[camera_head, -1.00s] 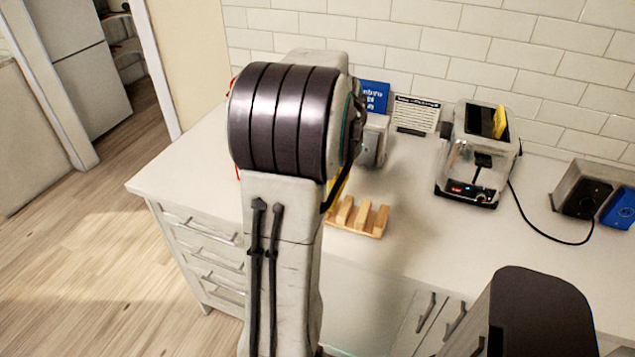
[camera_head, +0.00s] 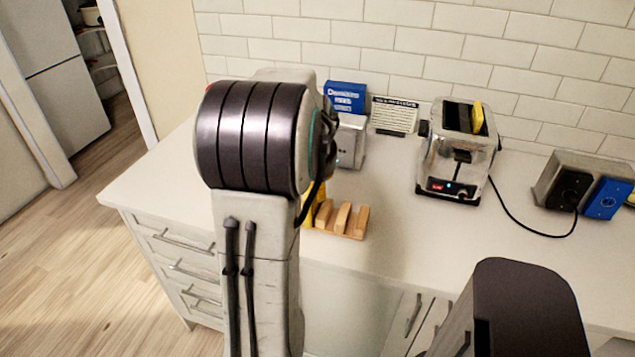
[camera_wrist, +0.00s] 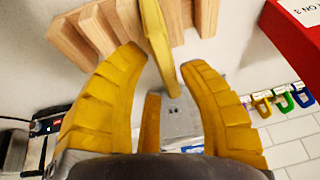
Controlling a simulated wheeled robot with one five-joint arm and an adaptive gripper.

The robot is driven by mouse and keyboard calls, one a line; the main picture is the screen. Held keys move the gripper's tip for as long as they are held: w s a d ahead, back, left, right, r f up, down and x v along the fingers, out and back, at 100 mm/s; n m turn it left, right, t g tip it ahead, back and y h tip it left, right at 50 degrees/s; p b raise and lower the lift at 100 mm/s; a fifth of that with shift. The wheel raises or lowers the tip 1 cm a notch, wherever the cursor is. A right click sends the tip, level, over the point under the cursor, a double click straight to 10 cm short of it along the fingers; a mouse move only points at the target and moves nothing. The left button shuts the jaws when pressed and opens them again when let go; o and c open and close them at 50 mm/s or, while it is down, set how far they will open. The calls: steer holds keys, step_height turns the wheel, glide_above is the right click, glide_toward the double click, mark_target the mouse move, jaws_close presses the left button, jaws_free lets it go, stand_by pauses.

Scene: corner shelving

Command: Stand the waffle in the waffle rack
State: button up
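The wooden waffle rack (camera_head: 340,221) stands on the counter beside my arm, its left part hidden by the arm. In the wrist view its slats (camera_wrist: 92,27) run along the top. A thin yellow waffle (camera_wrist: 158,42) stands edge-on among the slats, seeming to sit in a slot. My gripper (camera_wrist: 163,57) has its yellow fingers spread on both sides of the waffle. The left fingertip is close to it and a gap shows at the right. A second yellow waffle (camera_head: 478,117) sticks out of the toaster (camera_head: 456,155).
A blue box (camera_head: 346,97) and a grey box (camera_head: 350,140) stand behind the rack. A sign (camera_head: 394,115) leans by the tiled wall. A socket box (camera_head: 570,185) with a cord is at the right. Counter between rack and toaster is clear. A red object (camera_wrist: 293,30) is near my gripper.

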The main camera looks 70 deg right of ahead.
steer(key=shift+o, duration=0.4)
steer(key=b+v, duration=0.2)
steer(key=v, duration=1)
steer(key=shift+b, duration=0.3)
steer(key=w+a+f+n+t+y, duration=0.15)
steer(key=w+a+n, duration=0.25)
steer(key=w+a, duration=0.4)
steer(key=w+a+f+n+t+y, duration=0.1)
steer(key=w+a+f+n, duration=0.25)
steer(key=w+a, duration=0.55)
steer(key=s+a+f+n, duration=0.2)
steer(key=a+n, duration=0.1)
steer(key=a, duration=0.4)
steer(key=s+a+f+n+y, duration=0.1)
steer(key=s+a+f+n, duration=0.1)
steer(key=a+n, duration=0.2)
steer(key=s+a+f+n+y, duration=0.1)
steer(key=s+a+f+n, duration=0.1)
steer(key=a, duration=0.8)
steer(key=shift+f+n, duration=0.4)
steer(key=shift+n, duration=0.25)
steer(key=shift+s+a, duration=0.1)
